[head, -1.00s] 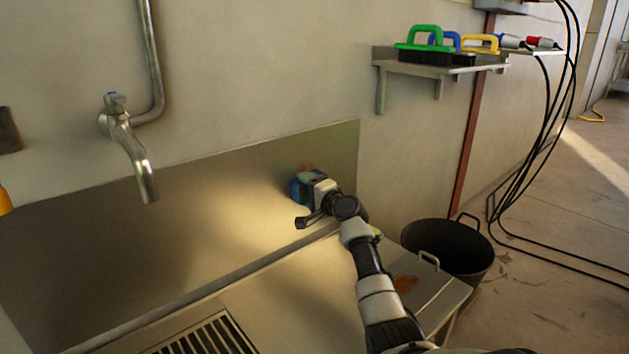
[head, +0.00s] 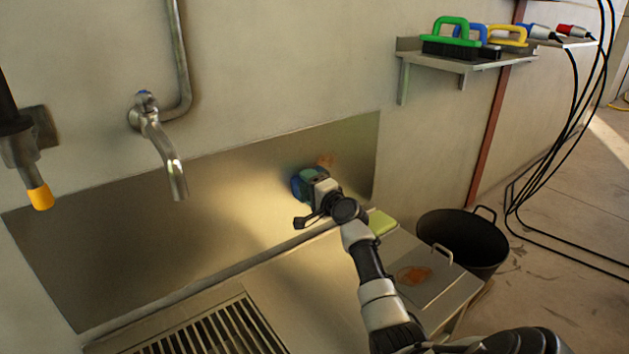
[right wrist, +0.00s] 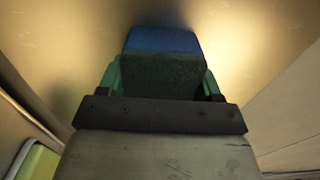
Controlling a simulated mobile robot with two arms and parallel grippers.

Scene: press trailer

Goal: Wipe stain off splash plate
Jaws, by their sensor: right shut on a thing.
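The splash plate (head: 130,240) is a shiny metal sheet on the wall behind the bench. An orange-brown stain (head: 325,160) shows near its right end. My right gripper (head: 312,183) is shut on a blue pad (head: 299,184) in front of the plate, just left of and below the stain. In the right wrist view the blue pad (right wrist: 162,40) sits between green fingertips, with a dark area below it. The pad is close to the plate; I cannot tell whether it touches. My left gripper is not in view.
A tap (head: 165,150) and a yellow-tipped nozzle (head: 38,190) hang at left. A yellow-green sponge (head: 381,222) and an orange-brown stain (head: 414,275) are on the bench. A black bucket (head: 462,240) stands right. A wall shelf (head: 430,62) holds several brushes. Black cables hang at right.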

